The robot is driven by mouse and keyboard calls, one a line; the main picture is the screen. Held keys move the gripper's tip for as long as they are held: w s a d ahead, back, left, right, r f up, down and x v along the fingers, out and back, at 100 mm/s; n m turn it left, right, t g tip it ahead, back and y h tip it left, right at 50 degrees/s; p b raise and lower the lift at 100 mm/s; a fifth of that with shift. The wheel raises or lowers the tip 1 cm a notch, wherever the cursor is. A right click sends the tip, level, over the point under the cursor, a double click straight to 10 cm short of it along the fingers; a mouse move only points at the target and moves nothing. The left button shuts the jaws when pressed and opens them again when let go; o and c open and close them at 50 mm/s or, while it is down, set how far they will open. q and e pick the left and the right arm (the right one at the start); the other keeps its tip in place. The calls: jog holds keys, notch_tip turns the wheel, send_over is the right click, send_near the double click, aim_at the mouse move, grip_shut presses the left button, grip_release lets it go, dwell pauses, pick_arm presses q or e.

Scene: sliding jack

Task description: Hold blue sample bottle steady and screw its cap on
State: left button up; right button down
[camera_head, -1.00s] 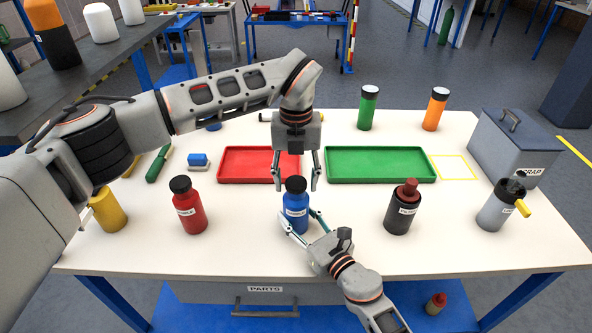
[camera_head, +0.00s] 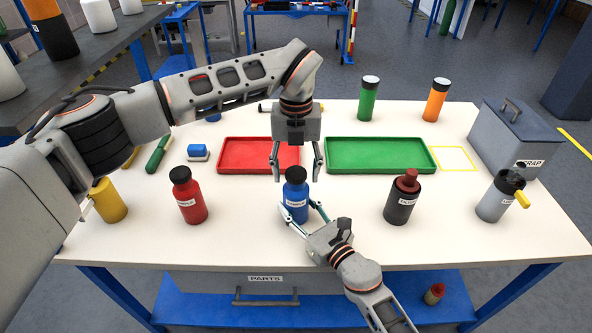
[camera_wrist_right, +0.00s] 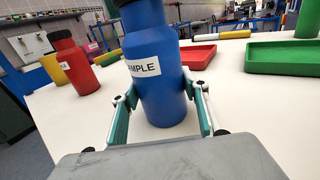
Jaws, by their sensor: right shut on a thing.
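The blue sample bottle (camera_head: 295,203) stands upright at the front middle of the table, with a black cap (camera_head: 296,174) on its top. Whether the cap is fully tight cannot be seen. My right gripper (camera_head: 306,220) holds the bottle low from the front. In the right wrist view its fingers (camera_wrist_right: 160,112) lie on both sides of the blue bottle (camera_wrist_right: 157,75), below the label. My left gripper (camera_head: 297,174) points down from above, its fingers apart on either side of the cap, with visible gaps.
A red bottle (camera_head: 187,197) stands to the left and a dark bottle with a red cap (camera_head: 402,198) to the right. A red tray (camera_head: 230,171) and a green tray (camera_head: 380,171) lie behind. A grey scrap bin (camera_head: 516,140) is at the right.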

pick_arm(q)
jog(key=shift+r, duration=0.1)
notch_tip(320, 180, up, 12)
dwell(0.6)
pick_arm(e)
jog(key=c, duration=1)
grip_release()
jog(key=shift+c, duration=0.2)
jog(key=shift+s, duration=0.1)
jog(key=v, duration=1.2)
